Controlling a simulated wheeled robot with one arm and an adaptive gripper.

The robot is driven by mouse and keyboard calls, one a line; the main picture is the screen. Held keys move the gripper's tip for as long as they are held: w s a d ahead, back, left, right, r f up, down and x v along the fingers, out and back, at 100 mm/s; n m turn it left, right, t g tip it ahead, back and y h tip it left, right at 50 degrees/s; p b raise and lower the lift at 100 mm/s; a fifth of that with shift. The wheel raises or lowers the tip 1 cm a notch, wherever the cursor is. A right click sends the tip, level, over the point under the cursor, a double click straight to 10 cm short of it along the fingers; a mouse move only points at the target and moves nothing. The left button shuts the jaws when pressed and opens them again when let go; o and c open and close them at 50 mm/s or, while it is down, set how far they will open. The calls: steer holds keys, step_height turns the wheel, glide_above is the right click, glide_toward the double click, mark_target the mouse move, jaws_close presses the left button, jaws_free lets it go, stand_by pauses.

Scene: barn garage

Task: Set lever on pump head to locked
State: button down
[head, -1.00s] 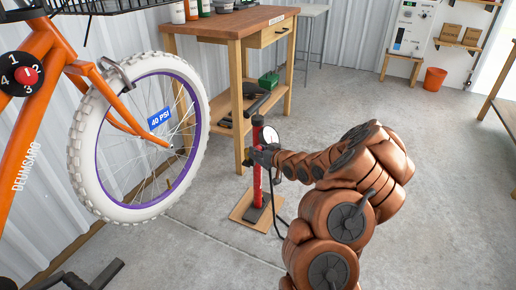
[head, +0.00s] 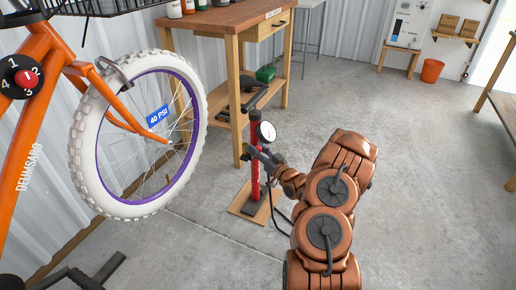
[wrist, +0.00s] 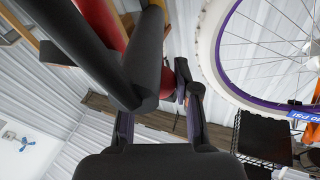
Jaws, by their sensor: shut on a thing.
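The red floor pump (head: 255,180) stands upright on a small wooden board in front of the workbench, with its black handle (head: 262,95) on top and a round white gauge (head: 267,132) near its upper barrel. My gripper (head: 254,154) is at the upper barrel, below the gauge, shut on a dark part that looks like the pump head. In the wrist view, my gripper's fingers (wrist: 158,118) show below a thick black piece (wrist: 140,60), with the red barrel (wrist: 100,20) at upper left. The lever's setting cannot be made out.
The orange bicycle's front wheel (head: 78,140), with a white tyre and a 40 PSI tag, stands close left of the pump. The wooden workbench (head: 232,18) is behind. A black hose (head: 278,222) runs beside the pump. Open concrete floor lies to the right.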

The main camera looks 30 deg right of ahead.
stand_by(0.4)
steer(key=shift+d, duration=0.1)
steer(key=c, duration=0.8)
jaws_free()
steer(key=shift+s+d+f, duration=0.2)
steer(key=shift+s+f, duration=0.2)
steer(key=shift+s, duration=1.55)
steer(key=shift+s+d+f, duration=0.25)
steer(key=shift+s+f, duration=0.15)
steer(key=shift+s, duration=1.6)
steer(key=shift+s+d+f, duration=0.2)
steer(key=shift+s+f, duration=0.2)
steer(key=shift+s, duration=1.55)
